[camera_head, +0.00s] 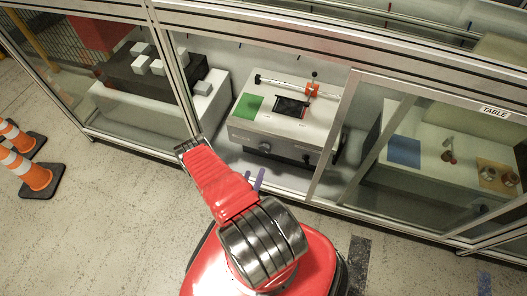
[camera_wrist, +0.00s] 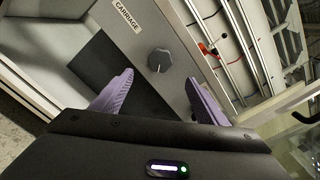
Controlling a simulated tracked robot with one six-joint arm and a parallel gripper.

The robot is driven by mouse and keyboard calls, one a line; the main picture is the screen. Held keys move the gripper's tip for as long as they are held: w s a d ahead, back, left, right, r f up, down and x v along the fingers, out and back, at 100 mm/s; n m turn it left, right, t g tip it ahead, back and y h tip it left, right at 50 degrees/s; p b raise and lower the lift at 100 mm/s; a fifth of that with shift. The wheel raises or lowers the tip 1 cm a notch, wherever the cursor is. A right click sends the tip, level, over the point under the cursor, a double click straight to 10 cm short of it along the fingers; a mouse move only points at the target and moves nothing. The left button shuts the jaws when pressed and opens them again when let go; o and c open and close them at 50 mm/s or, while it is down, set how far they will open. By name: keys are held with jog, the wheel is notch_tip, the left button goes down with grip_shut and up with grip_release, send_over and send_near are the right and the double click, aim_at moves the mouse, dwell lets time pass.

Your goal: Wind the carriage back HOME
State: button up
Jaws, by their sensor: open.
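The grey carriage knob (camera_wrist: 159,60) sits on the machine's front panel, beside a label reading CARRIAGE, in the wrist view. My gripper (camera_wrist: 160,78) is open, with its two purple fingers on either side of the knob in the picture, apart from it and empty. In the head view my gripper (camera_head: 255,180) is low in front of the white machine (camera_head: 322,128). Two dark knobs show on its front, a left knob (camera_head: 265,147) and a right knob (camera_head: 307,158). On top, an orange-red piece (camera_head: 312,90) sits on a rod near a black plate (camera_head: 291,108). No HOME mark is readable.
A green patch (camera_head: 246,106) lies on the machine's top left. A bench with white blocks (camera_head: 141,48) is at left. Traffic cones (camera_head: 37,172) stand on the floor, far left.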

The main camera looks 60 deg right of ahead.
aim_at(264, 150)
jog(key=shift+w+d, duration=0.3)
jog(key=shift+d, duration=1.9)
jog(key=shift+w+d, duration=0.25)
jog(key=shift+d, duration=2)
jog(key=shift+w+d, duration=0.3)
jog(key=shift+d, duration=1.9)
jog(key=shift+c, duration=0.3)
